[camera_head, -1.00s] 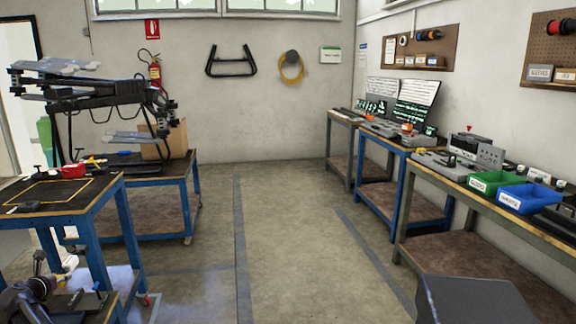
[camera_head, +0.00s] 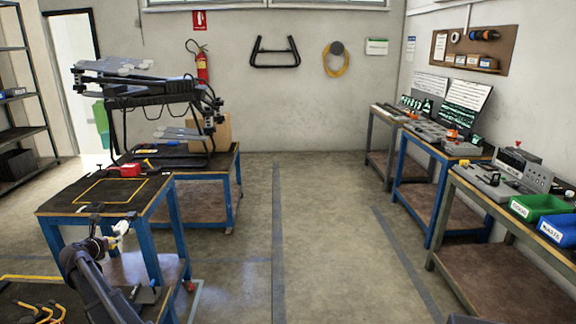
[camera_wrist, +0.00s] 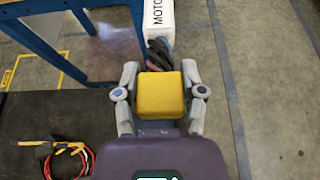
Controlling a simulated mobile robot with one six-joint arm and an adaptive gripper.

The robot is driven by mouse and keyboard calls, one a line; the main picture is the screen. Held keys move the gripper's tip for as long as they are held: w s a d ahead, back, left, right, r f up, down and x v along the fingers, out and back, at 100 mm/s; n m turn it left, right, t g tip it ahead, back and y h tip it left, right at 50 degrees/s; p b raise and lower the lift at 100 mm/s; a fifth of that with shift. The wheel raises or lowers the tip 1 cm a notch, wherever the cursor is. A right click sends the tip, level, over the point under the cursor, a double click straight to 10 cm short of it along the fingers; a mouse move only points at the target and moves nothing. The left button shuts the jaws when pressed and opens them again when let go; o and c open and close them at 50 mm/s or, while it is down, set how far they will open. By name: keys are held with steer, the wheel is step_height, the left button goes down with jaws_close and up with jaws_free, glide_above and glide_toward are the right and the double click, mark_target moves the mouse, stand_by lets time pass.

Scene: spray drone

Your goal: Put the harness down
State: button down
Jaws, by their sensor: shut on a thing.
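The harness shows in the wrist view as a yellow block (camera_wrist: 160,95) with dark wires behind it and a white tag (camera_wrist: 158,14) that reads "MOTO", cut off by the frame edge. My gripper (camera_wrist: 160,92) is shut on the yellow block, one finger at each side. In the head view my gripper (camera_head: 108,240) is at lower left, in front of a blue-legged table (camera_head: 60,205). The white tag (camera_head: 121,227) shows beside it, small. A yellow outlined square (camera_head: 110,190) is marked on that table's dark top, beyond my gripper. The outlined area looks bare.
A drone (camera_head: 150,90) stands on a blue table behind. A dark surface (camera_head: 20,295) at lower left holds yellow-handled cables (camera_head: 42,312). Benches with green (camera_head: 540,206) and blue (camera_head: 562,228) bins line the right. The floor between is clear.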

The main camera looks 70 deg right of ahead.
step_height(320, 180, up, 20)
steer(key=p, duration=1.9)
steer(key=shift+s, duration=0.15)
